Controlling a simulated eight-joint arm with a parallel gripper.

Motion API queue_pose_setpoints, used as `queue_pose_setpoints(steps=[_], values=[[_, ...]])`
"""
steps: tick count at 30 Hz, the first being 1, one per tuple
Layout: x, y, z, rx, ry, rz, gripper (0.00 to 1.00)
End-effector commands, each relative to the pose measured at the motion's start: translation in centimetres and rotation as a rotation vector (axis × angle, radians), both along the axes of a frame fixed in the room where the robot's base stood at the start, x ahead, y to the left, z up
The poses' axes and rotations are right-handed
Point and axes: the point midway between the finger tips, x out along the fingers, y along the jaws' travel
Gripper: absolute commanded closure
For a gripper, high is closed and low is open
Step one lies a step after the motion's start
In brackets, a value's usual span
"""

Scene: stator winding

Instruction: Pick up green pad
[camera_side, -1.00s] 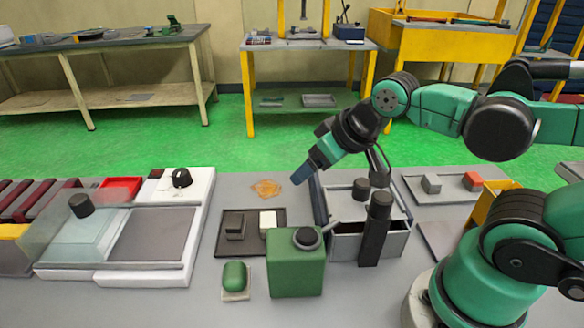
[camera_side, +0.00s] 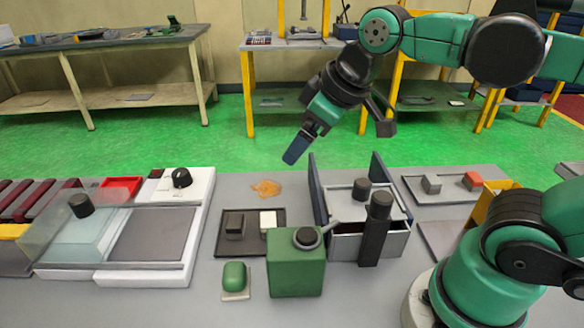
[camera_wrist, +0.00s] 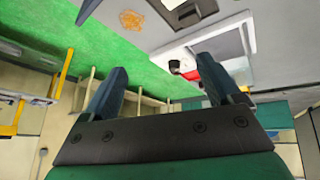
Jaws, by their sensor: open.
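The green pad (camera_side: 235,275) is a small rounded green block on a pale square base at the front of the table in the side view. My gripper (camera_side: 292,155) is raised above the back of the table, angled down to the left, well above and behind the pad. In the wrist view my gripper (camera_wrist: 165,82) shows two blue fingers spread apart with nothing between them. The pad is not visible in the wrist view.
A green box (camera_side: 297,270) with a dark round top stands right beside the pad. A grey open-topped box (camera_side: 395,240) with a tall black cylinder (camera_side: 377,230) stands at right. An orange patch (camera_side: 266,189) marks the table.

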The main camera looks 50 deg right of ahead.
Motion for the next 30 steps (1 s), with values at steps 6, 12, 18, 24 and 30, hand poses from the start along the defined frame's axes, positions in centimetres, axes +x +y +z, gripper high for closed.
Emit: queue_pose_setpoints(steps=[6, 12, 18, 24, 30], values=[[1.3, 4.0, 0.6, -0.238, 0.13, 0.577, 0.16], [2.1, 9.0, 0.4, -0.455, 0.238, 1.297, 0.16], [2.1, 13.8, -0.5, -0.575, 0.289, 1.979, 0.16], [2.0, 13.8, -6.2, -0.582, 0.29, 2.038, 0.16], [2.0, 13.8, -10.8, -0.582, 0.288, 2.036, 0.16]])
